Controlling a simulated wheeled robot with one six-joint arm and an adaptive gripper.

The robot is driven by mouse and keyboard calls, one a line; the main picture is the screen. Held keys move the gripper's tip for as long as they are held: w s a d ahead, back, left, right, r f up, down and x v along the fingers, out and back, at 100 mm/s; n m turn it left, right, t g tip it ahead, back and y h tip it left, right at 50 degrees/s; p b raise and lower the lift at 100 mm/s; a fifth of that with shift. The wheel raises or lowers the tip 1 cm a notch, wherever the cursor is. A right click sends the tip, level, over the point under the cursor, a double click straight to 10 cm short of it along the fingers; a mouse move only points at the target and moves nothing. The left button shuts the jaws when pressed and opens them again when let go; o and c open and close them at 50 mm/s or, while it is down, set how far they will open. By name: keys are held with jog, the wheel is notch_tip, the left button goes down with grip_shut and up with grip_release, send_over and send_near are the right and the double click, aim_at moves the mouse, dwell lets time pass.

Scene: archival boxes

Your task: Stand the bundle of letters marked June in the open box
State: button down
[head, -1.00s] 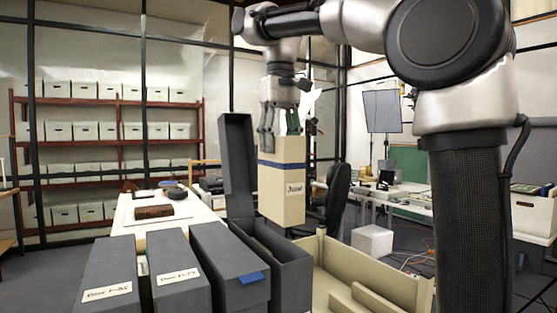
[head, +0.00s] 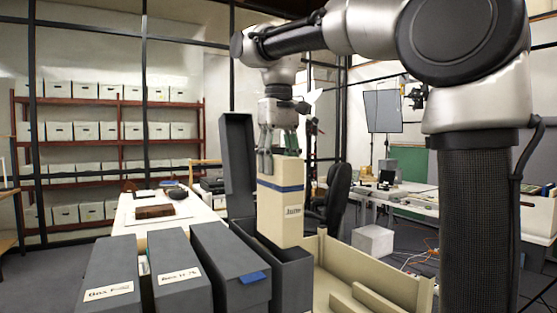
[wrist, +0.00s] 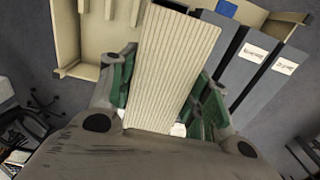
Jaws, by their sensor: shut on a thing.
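In the wrist view the ridged top of the bundle (wrist: 172,70) lies between the green finger pads of my gripper (wrist: 165,105). The open box (head: 293,282) is dark grey with its lid (head: 238,165) raised at the back. The bundle's lower end is at the box mouth, and its front side hides part of the opening; I cannot tell how deep it sits.
Closed grey boxes (head: 178,278) with labels stand left of the open box, one with a blue tab (head: 252,277). A cream tray (head: 375,275) with low dividers lies to the right. A white table (head: 150,212) with a brown book stands behind.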

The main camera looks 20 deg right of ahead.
jog(key=shift+f, duration=0.1)
dwell(0.6)
jog(key=shift+f, duration=2.6)
jog(key=shift+f, duration=2.8)
jog(key=shift+f, duration=2.65)
